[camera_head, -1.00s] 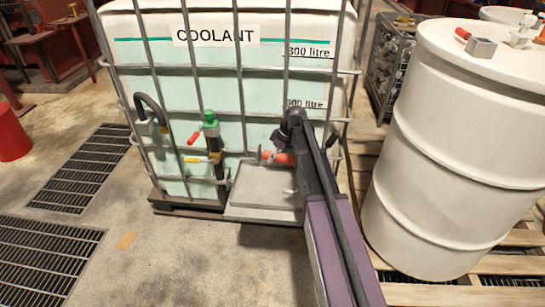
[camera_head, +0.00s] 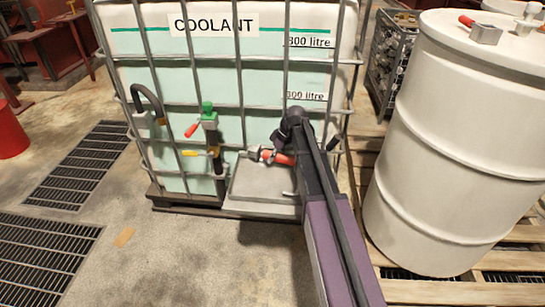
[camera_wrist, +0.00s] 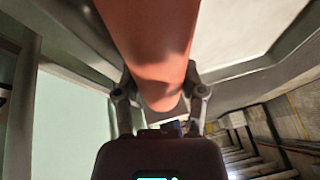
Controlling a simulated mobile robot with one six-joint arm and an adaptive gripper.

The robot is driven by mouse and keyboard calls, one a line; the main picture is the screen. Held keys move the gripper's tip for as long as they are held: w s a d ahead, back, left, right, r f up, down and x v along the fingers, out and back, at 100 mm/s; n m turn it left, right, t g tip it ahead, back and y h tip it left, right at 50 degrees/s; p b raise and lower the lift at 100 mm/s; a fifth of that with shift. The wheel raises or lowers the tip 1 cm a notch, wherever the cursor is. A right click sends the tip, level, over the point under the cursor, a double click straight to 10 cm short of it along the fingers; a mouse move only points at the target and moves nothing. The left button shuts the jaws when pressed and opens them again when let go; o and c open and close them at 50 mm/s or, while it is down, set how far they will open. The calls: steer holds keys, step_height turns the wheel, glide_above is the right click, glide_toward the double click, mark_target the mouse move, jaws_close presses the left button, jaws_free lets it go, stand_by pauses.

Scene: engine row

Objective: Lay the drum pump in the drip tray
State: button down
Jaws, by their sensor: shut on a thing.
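The drum pump (camera_head: 278,158) shows as a red-orange tube with a grey fitting at its left end. My gripper (camera_head: 289,160) is shut on it, with the fingertips mostly hidden behind my wrist in the head view. In the wrist view the red-orange tube (camera_wrist: 150,45) runs between the fingers of my gripper (camera_wrist: 160,95) and out at the top. The drip tray (camera_head: 260,198) is a shallow grey tray in front of the coolant tank. The pump appears above the tray's back part. Its exact height over the tray is hard to tell. My arm hides the tray's right end.
The caged coolant tank (camera_head: 215,75) stands right behind the tray. Its cage bars, a green-capped fitting (camera_head: 208,115) with red and yellow levers, and a black hose (camera_head: 147,100) are close to the left. A white drum (camera_head: 430,150) on a wooden pallet stands right. The front floor is open.

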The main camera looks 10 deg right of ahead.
steer(key=shift+c, duration=0.5)
jaws_free()
steer(key=shift+f, duration=0.1)
step_height(320, 180, up, 10)
steer(key=p, duration=1)
stand_by(1.2)
